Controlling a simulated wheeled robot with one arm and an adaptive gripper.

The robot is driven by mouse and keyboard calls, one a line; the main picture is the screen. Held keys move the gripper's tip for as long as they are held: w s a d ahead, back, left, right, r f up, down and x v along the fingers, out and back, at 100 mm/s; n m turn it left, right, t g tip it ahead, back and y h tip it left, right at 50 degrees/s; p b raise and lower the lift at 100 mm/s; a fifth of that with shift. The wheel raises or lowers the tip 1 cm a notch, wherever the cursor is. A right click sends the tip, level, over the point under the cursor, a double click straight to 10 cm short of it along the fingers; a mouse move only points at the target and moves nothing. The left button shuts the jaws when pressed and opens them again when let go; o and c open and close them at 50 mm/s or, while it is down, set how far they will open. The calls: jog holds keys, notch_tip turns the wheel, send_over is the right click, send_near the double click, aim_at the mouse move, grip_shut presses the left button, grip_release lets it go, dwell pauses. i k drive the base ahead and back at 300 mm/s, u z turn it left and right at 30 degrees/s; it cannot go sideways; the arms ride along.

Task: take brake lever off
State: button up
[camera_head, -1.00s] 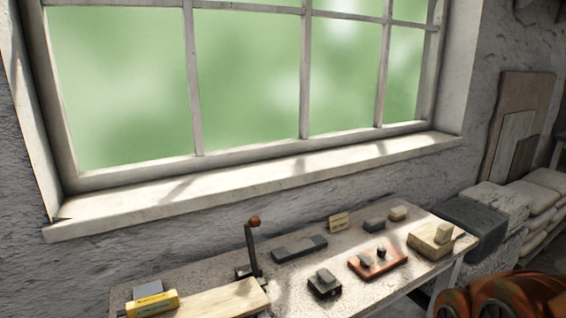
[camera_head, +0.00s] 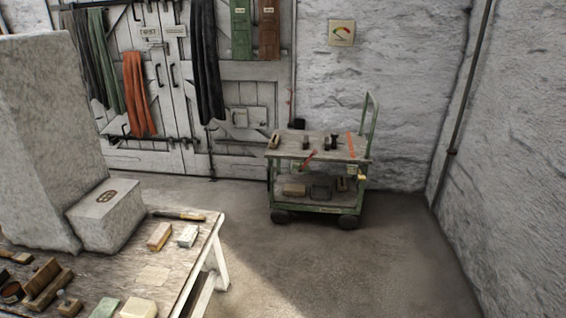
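A green wheeled cart (camera_head: 292,206) stands on the floor near the back wall, right of the middle. A small red lever-like part (camera_head: 309,158) slants just below the edge of its top shelf. It is too small to tell for sure whether this is the brake lever, or how it is set. My gripper is not in view.
Several small tools lie on the cart's top (camera_head: 318,147), and blocks on its lower shelf. A workbench (camera_head: 190,262) with a large stone block (camera_head: 35,140) and hand tools fills the lower left. White doors (camera_head: 170,90) stand behind. Floor (camera_head: 370,270) before the cart is clear.

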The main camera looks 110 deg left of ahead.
aim_at(314, 153)
jog(key=u, duration=3.05)
jog(key=i, duration=3.65)
jog(key=u, duration=2.35)
